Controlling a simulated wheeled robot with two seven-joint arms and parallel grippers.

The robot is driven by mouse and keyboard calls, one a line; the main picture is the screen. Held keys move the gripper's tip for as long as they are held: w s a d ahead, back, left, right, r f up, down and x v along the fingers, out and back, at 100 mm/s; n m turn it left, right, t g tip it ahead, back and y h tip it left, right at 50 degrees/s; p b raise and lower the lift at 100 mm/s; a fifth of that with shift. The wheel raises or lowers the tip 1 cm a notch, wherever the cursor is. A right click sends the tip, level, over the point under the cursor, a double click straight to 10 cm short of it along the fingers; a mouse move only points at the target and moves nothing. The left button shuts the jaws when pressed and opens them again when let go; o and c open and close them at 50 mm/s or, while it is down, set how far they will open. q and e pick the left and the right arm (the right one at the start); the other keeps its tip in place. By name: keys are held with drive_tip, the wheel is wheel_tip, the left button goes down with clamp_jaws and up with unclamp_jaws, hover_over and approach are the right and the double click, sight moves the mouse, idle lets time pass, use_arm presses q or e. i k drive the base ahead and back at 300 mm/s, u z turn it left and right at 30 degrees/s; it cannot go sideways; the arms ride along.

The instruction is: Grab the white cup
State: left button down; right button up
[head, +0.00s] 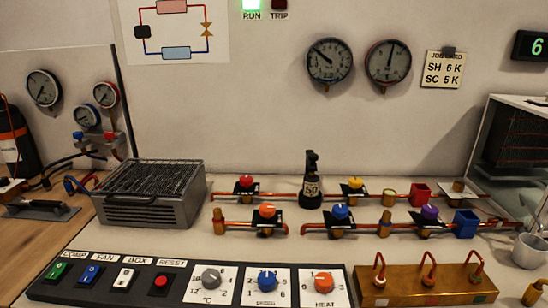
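A white cup (529,252) stands at the right edge of the bench. It looks upright, with its open mouth up, and the frame cuts off its right side. A brass block with copper loops (426,289) lies to its left and nearer the front. A small brass fitting (535,292) is in front of the cup at the bottom right corner. Neither of my grippers shows in the head view, so nothing is seen touching the cup.
A black switch panel with buttons and knobs (100,285) fills the front left. Copper pipes with coloured valves (340,218) cross the middle. A grey finned box (150,195) stands at the left. A dark-fronted cabinet (515,145) stands behind the cup.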

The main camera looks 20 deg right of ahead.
sight(529, 251)
drive_tip(key=z, duration=2.15)
drive_tip(key=k, duration=0.45)
drive_tip(key=z, duration=0.05)
drive_tip(key=i, duration=0.45)
drive_tip(key=u, duration=4)
drive_tip(key=k, duration=2.95)
drive_tip(key=z, duration=1.15)
